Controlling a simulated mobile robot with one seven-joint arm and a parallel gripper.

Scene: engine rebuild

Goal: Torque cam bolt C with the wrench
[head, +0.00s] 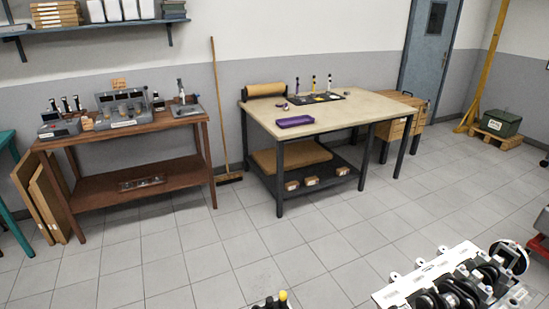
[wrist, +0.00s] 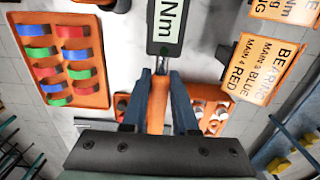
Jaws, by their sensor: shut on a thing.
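In the wrist view my gripper (wrist: 160,80) is shut on the orange handle of the wrench (wrist: 158,102). The wrench points away from me toward the top edge, where its dark body has a pale green display reading "Nm". The far end of the wrench is out of the picture. In the head view an engine assembly (head: 462,284) with dark rounded parts and white labelled strips is cut off at the bottom right. I cannot pick out cam bolt C in either view. My gripper does not show in the head view.
An orange tray (wrist: 98,88) of red, blue and green bearing shells lies left of the wrench. An orange bearing sign (wrist: 268,68) stands right. A small orange tray (wrist: 214,128) holds parts. A beige-topped workbench (head: 350,112) and brown bench (head: 130,133) stand beyond open floor.

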